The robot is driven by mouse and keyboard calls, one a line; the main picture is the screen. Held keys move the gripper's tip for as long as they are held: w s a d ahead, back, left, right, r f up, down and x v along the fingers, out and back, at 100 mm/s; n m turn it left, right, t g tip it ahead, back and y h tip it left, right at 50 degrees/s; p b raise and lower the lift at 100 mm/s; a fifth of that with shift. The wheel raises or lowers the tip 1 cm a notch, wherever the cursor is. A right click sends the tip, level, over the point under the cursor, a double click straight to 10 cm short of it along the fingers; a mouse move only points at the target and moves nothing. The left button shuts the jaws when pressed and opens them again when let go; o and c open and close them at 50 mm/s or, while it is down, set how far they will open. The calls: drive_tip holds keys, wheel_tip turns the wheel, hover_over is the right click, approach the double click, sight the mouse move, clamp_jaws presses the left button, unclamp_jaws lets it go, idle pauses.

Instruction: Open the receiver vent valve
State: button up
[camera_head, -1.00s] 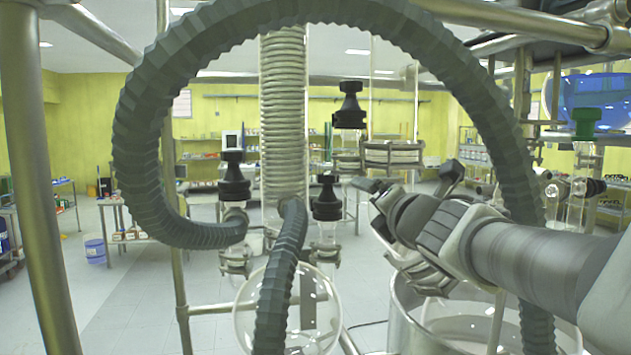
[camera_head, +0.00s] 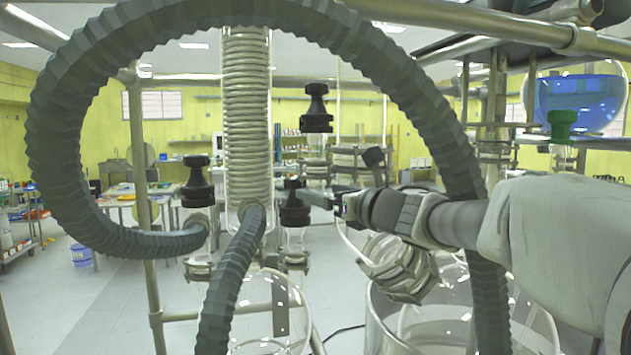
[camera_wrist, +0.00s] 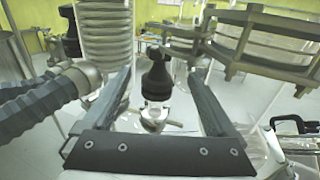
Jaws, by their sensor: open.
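Three black valve knobs show in the head view: a left one (camera_head: 196,182), an upper middle one (camera_head: 317,108) and a lower middle one (camera_head: 294,205). I cannot tell from labels which is the receiver vent valve. My gripper (camera_head: 318,197) reaches in from the right, its tips close to the lower middle knob. In the wrist view, my gripper (camera_wrist: 160,78) is open and empty, its two fingers on either side of a black knob (camera_wrist: 156,76) on a clear glass neck. The knob appears beyond the fingers; contact is not visible. A second black knob (camera_wrist: 70,32) stands at left.
A thick grey ribbed hose (camera_head: 60,110) arches around the valves and passes behind my arm. A coiled glass condenser (camera_head: 247,110) stands behind it. A round glass flask (camera_head: 262,315) and a large glass vessel (camera_head: 385,320) sit below. Metal frame bars (camera_head: 450,14) cross overhead.

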sight(302, 185)
drive_tip(key=p+x, duration=0.3)
drive_tip(key=x, duration=0.8)
drive_tip(key=shift+w+a, duration=0.2)
drive_tip(key=shift+w, duration=0.15)
drive_tip(key=c, duration=1.4)
drive_tip(key=shift+d+r+n+g+y+p, duration=0.1)
drive_tip(key=shift+r+n+g+y+p, duration=0.2)
drive_tip(key=shift+p, duration=0.45)
drive_tip(key=shift+f+n+g+y+p, duration=0.35)
drive_tip(key=shift+n+g+y, duration=0.15)
drive_tip(key=shift+y, duration=0.1)
